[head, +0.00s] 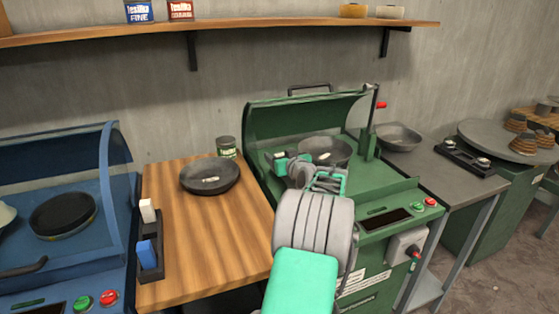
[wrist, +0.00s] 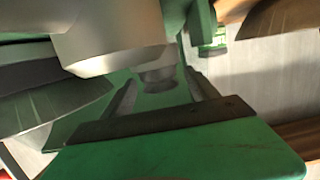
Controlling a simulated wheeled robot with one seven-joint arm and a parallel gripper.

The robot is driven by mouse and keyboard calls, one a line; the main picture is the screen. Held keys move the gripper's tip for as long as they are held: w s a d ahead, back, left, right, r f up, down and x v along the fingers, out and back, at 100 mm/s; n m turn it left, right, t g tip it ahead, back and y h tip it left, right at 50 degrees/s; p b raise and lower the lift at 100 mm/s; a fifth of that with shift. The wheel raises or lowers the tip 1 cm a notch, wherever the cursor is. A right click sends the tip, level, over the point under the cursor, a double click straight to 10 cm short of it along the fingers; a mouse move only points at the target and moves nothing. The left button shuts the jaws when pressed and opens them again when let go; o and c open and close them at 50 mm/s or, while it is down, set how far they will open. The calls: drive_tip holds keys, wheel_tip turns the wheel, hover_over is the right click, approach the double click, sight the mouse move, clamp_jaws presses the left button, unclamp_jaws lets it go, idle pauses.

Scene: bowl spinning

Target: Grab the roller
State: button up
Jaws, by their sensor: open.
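I cannot single out the roller with certainty in either view. In the head view, a green machine (head: 395,192) with a raised clear hood holds a dark bowl (head: 325,151). An upright post with a red-tipped handle (head: 380,105) stands at its right side. My gripper (head: 292,168) is over the machine's front left, near the bowl; my arm hides part of the machine. In the wrist view, my gripper (wrist: 157,85) is open. A grey rounded part (wrist: 155,77) shows beyond or between its fingers; I cannot tell whether they touch. A larger pale cylindrical part (wrist: 110,45) is close by.
A wooden table (head: 170,178) at left carries a dark bowl (head: 210,176), a tin (head: 226,147) and a black rack with white and blue blocks (head: 147,253). A blue machine (head: 110,235) stands further left. A grey side table (head: 455,185) is at right. A shelf (head: 270,28) runs above.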

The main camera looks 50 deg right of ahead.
drive_tip(key=shift+c, duration=0.2)
clamp_jaws()
idle(0.5)
drive_tip(key=shift+r, duration=0.15)
